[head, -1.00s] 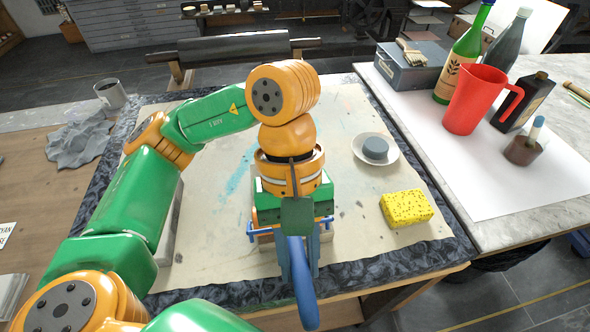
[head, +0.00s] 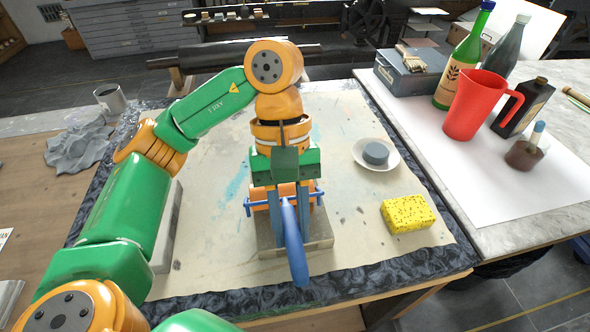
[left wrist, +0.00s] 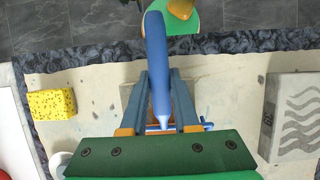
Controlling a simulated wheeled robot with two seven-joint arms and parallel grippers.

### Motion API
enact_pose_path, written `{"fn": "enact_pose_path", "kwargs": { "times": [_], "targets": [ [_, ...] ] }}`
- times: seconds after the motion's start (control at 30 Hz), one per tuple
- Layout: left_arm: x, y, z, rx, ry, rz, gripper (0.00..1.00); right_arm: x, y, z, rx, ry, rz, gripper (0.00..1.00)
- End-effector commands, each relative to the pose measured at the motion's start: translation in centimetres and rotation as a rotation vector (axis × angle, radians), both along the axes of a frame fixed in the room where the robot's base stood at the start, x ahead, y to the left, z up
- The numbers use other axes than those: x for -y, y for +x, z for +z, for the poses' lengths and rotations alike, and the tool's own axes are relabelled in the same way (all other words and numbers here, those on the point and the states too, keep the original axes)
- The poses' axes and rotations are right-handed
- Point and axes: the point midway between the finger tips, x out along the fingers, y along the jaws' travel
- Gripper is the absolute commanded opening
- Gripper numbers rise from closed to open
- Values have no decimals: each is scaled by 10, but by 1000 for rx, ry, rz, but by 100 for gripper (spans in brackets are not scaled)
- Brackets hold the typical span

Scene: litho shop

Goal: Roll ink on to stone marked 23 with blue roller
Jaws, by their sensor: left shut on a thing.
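My left gripper (head: 290,212) is shut on the handle of the blue roller (head: 293,250). The handle points toward me, and blue end rods stick out on both sides. The roller handle also shows in the left wrist view (left wrist: 157,65), between the fingers. The roller is over a grey stone slab (head: 312,246) in the middle of the table; I cannot tell whether it touches it. Gripper and roller hide most of this stone, and no number is readable. A second stone (head: 166,235) stands to the left; the left wrist view shows wavy lines on it (left wrist: 297,115). My right gripper is out of view.
A yellow sponge (head: 407,214) and a white dish (head: 391,161) with a grey-blue disc lie to the right. A red jug (head: 473,105), bottles and a grey box (head: 405,78) stand on the right-hand table. A mug (head: 110,97) and grey cloth (head: 78,147) are at left.

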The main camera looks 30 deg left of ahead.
Motion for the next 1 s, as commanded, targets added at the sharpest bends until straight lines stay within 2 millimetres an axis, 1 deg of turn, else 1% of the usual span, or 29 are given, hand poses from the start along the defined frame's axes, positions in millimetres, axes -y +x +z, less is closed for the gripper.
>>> {"fn": "enact_pose_path", "kwargs": {
  "times": [0.07,0.2,0.37,0.5,0.6,0.87,0.93,1.0],
  "targets": [
    [-3,5,2,-2,0,3,0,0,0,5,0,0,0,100],
    [-17,23,4,-2,0,5,0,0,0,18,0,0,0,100],
    [-25,34,1,-1,0,2,0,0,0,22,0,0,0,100],
    [-39,51,3,-3,0,5,0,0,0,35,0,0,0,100],
    [-45,60,0,-2,-1,1,0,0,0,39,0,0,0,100],
    [-47,62,-3,0,0,-1,0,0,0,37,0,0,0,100],
    [-47,62,0,0,0,-1,0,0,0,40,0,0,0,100],
    [-47,62,8,0,0,-1,0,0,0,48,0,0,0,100]
  ]
}}
